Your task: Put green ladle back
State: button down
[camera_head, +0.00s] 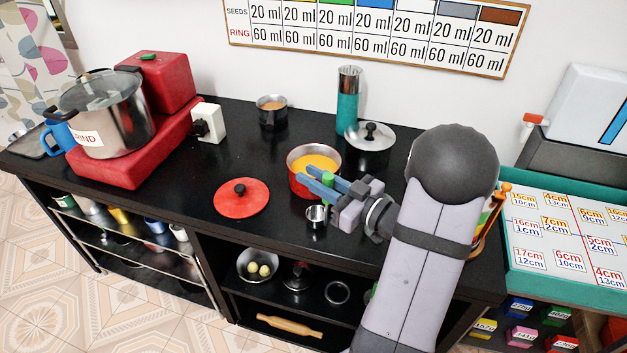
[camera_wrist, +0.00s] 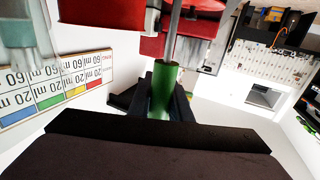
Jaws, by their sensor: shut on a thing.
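My gripper (camera_head: 311,177) reaches in from the right, with its blue fingers over the near rim of the red pot (camera_head: 299,187) that holds yellow-orange contents (camera_head: 318,161). In the wrist view, the green handle (camera_wrist: 163,88) of the ladle sits between my dark fingers, which are shut on it. A thin metal shaft (camera_wrist: 174,38) runs from the handle toward the top of the picture.
A red lid (camera_head: 241,197) lies left on the black counter. A lidded dark pot (camera_head: 369,152) and a teal cylinder (camera_head: 347,104) stand behind. A large steel pot (camera_head: 108,112) is far left.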

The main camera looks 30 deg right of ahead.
jog(key=shift+f, duration=0.35)
jog(key=shift+f, duration=0.2)
jog(key=c, duration=1.6)
grip_release()
jog(key=shift+r, duration=0.1)
jog(key=b+v, duration=0.1)
jog(key=v, duration=1.1)
